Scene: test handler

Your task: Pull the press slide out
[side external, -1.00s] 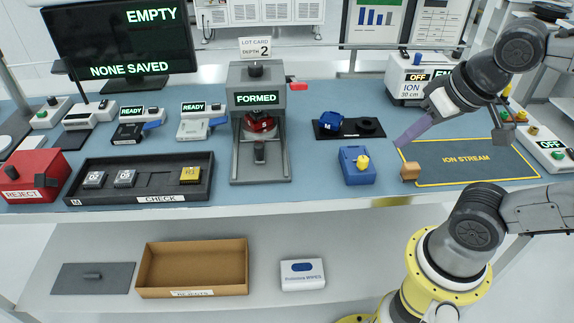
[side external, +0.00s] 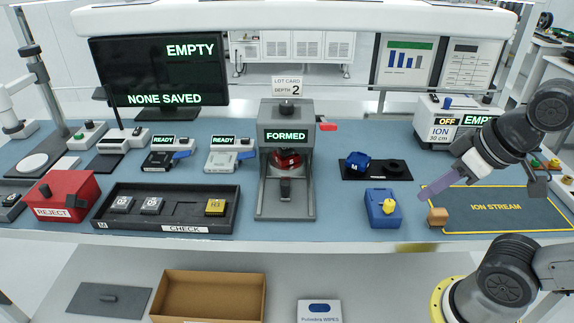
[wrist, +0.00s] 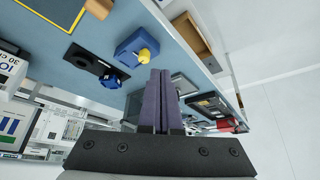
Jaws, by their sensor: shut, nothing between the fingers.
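The press (side external: 287,130) is a grey frame in the middle of the bench, its display reading FORMED. Its slide (side external: 285,205) is a grey plate at the base with a dark upright knob (side external: 285,188) near the front. A red die marked S (side external: 285,160) sits inside the press, behind the knob. My gripper (side external: 424,194) is shut and empty, with purple fingers above the bench to the right of the press, near a small wooden block (side external: 437,216). In the wrist view the two purple fingers (wrist: 160,75) lie together with nothing between them.
A blue box with a yellow knob (side external: 383,212) and a dark holder with a blue M die (side external: 358,164) stand between gripper and press. The CHECK tray (side external: 165,224) is left of the press. The yellow-outlined ION STREAM area (side external: 495,209) is clear at right.

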